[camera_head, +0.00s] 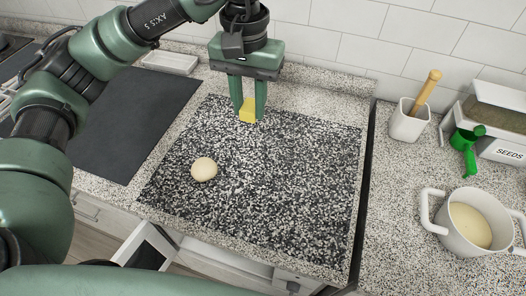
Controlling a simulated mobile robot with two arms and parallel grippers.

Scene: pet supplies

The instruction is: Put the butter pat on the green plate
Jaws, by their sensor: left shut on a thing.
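My left gripper (249,117) points down over the far part of the speckled dark board, near the back of the counter. It is shut on a small yellow block, the butter pat (248,109), which sits between the two green fingers. I cannot tell whether the pat touches the board or hangs just above it. I see no green plate in this view. My right gripper is out of view.
A pale round ball (204,169) rests on the speckled board (290,200). At right are a white cup with a wooden handle (408,123), a green scoop (465,150), a seeds box (503,151) and a white pot (468,222). A drawer (150,245) is open below.

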